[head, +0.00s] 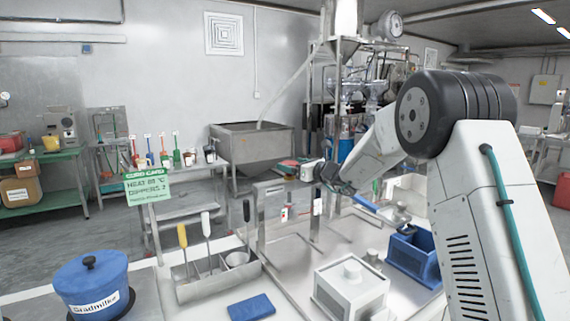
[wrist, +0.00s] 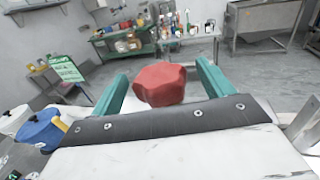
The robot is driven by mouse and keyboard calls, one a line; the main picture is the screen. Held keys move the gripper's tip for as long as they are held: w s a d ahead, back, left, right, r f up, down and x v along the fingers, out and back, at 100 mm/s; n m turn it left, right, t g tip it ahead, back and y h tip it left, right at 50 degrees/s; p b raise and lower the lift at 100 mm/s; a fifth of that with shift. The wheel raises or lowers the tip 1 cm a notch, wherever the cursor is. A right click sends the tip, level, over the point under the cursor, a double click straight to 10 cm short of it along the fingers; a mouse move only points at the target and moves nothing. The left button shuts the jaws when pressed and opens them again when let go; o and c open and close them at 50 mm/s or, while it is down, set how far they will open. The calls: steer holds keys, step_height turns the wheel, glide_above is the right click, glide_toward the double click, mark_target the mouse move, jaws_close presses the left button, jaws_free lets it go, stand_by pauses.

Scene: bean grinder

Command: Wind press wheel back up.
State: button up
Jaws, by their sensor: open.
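A red lobed wheel (wrist: 160,84) shows in the wrist view, between the two teal fingers of my gripper (wrist: 162,71). I cannot tell whether either finger touches the wheel. In the head view my gripper (head: 316,172) is beside the top of an upright metal frame (head: 271,190).
A blue lidded pot (head: 91,284) and a steel holder with upright tools (head: 212,278) stand at the front left. A blue cloth (head: 250,307), a white box (head: 350,288) and a blue bin (head: 412,256) are on the bench. A green sign (head: 147,188) stands behind.

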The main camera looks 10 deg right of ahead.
mark_target(284, 162)
steer(key=shift+x, duration=1.85)
steer(key=c, duration=1)
steer(key=shift+n+y, duration=0.3)
steer(key=shift+y, duration=0.1)
steer(key=n+g+y, duration=0.3)
steer(key=g, duration=0.1)
steer(key=n+g+y, duration=0.2)
steer(key=g, duration=0.1)
steer(key=shift+s+a+n+y, duration=0.3)
steer(key=shift+s, duration=0.05)
steer(key=n+g, duration=0.1)
steer(key=g, duration=0.1)
steer(key=n+g+y, duration=0.1)
steer(key=g, duration=0.1)
steer(key=n+g, duration=0.2)
steer(key=shift+s+a+f+y, duration=0.1)
steer(key=shift+s+a+y, duration=0.05)
steer(key=shift+s+y, duration=0.25)
steer(key=shift+s+n+g, duration=0.1)
steer(key=shift+n+g, duration=0.8)
steer(key=shift+g, duration=0.6)
